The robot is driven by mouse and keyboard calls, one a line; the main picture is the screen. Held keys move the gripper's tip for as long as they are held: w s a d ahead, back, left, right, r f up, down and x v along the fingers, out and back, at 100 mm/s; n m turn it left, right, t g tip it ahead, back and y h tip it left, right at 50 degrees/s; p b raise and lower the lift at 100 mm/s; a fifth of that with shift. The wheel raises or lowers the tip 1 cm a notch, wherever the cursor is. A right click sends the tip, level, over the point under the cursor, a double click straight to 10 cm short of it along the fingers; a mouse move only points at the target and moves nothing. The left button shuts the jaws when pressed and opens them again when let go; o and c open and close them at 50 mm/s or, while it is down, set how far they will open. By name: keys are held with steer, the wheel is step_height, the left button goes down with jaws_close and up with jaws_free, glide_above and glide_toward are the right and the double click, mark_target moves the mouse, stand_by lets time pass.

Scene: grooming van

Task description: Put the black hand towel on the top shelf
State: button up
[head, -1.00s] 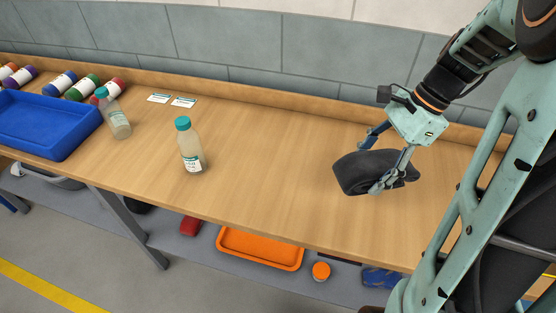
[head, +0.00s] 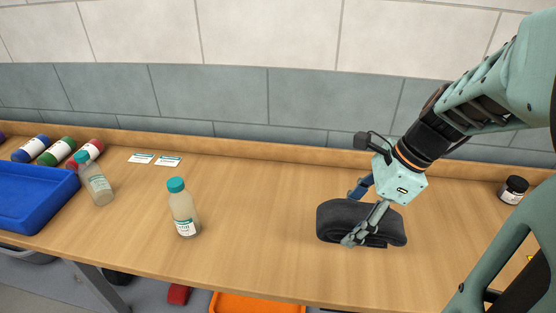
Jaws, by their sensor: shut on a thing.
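The black hand towel (head: 335,222) is a dark folded bundle over the right half of the wooden bench top. My gripper (head: 362,214) is shut on it, with one finger in front of the towel and the other behind. The towel looks at or just above the bench surface; I cannot tell whether it touches. No top shelf shows in the head view; above the bench I see only tiled wall.
Two bottles with teal caps (head: 184,208) (head: 95,180) stand on the wooden bench (head: 270,200) left of the towel. A blue tray (head: 30,205), rolls and two cards are further left. A dark jar (head: 513,190) stands at the right. An orange tray (head: 255,303) is below.

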steer(key=w+a+f, duration=0.4)
steer(key=w+a, duration=0.1)
steer(key=w, duration=0.3)
glide_toward(301, 225)
steer(key=shift+s+a+f, duration=0.1)
steer(key=shift+a+f, duration=0.4)
steer(key=shift+a, duration=0.4)
steer(key=shift+a+f, duration=0.1)
steer(key=shift+f, duration=0.2)
steer(key=shift+w+a+f, duration=0.1)
steer(key=shift+w+f, duration=0.1)
steer(key=shift+f, duration=0.7)
steer(key=shift+w+a+f, duration=0.1)
steer(key=shift+w+f, duration=0.15)
steer(key=shift+f, duration=0.65)
steer(key=shift+f, duration=0.1)
steer(key=o, duration=1.2)
steer(key=shift+c, duration=0.2)
